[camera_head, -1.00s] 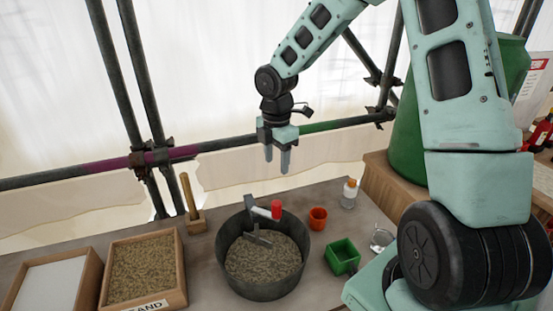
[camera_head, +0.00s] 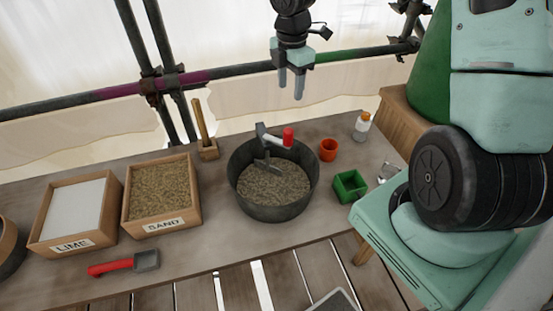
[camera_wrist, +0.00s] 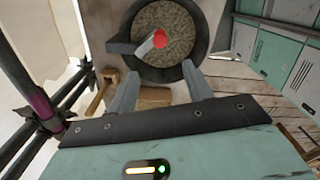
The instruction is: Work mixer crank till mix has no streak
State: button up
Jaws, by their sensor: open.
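The mixer is a dark round tub (camera_head: 243,190) on the table, holding a grainy grey-brown mix (camera_head: 275,187). A grey crank with a red grip (camera_head: 288,137) rises at the tub's back, and a paddle reaches into the mix. I cannot make out clear streaks in the mix. My gripper (camera_head: 291,94) is open and empty, pointing down above and behind the crank, apart from it. In the wrist view, my gripper (camera_wrist: 161,87) has its fingers spread. The red grip (camera_wrist: 159,39) shows beyond them, over the mix (camera_wrist: 168,18).
A LIME box (camera_head: 45,243) and SAND box (camera_head: 190,218) stand left, with a red-handled scoop (camera_head: 112,267) in front. An orange cup (camera_head: 328,150), green box (camera_head: 350,186) and bottle (camera_head: 362,126) stand right. A scaffold rail (camera_head: 348,54) crosses behind my gripper.

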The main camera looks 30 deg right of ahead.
notch_tip(320, 180, down, 3)
jog(key=w+a+m+h+b, duration=0.1)
jog(key=a+h+b, duration=0.1)
jog(key=b, duration=0.4)
jog(key=m+g+h+b, duration=0.1)
jog(key=m+h+b, duration=0.15)
jog(key=b, duration=0.45)
send_near(287, 131)
jog(key=p+x, duration=0.1)
jog(key=x, duration=1.1)
jog(key=shift+w+d+f, duration=0.1)
jog(key=shift+d+f, duration=0.2)
jog(key=shift+c, duration=0.2)
grip_shut()
jog(key=shift+a+m+p, duration=0.15)
jog(key=shift+m+p, duration=0.1)
jog(key=shift+p, duration=0.1)
